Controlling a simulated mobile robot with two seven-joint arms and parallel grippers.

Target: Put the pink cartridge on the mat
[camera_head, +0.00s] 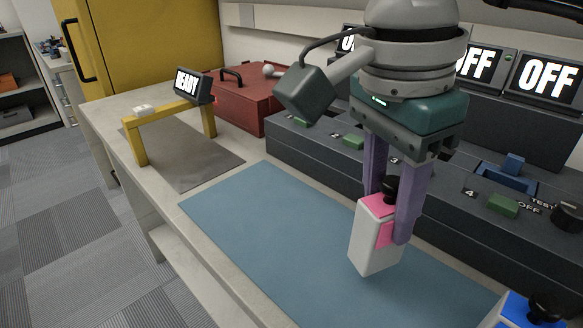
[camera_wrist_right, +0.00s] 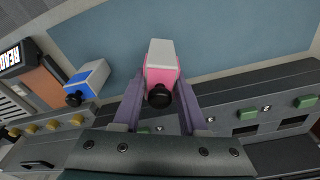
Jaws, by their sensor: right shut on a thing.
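The pink cartridge (camera_head: 365,235) is a white block with a pink top part and a black knob. My right gripper (camera_head: 388,212) points down and its purple fingers are shut on the cartridge's upper part. The cartridge is upright or nearly so, over the blue mat (camera_head: 255,220); I cannot tell whether its bottom touches the mat. In the right wrist view, the pink cartridge (camera_wrist_right: 161,68) sits between the fingertips with the blue mat (camera_wrist_right: 220,35) behind it. My left gripper is not in view.
A blue cartridge (camera_head: 530,312) stands at the lower right. A dark console (camera_head: 330,150) with green buttons and OFF screens runs behind the mat. A yellow frame (camera_head: 175,112) with a READY display stands on a grey mat (camera_head: 190,170), near a red box (camera_head: 235,100). The blue mat's left part is bare.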

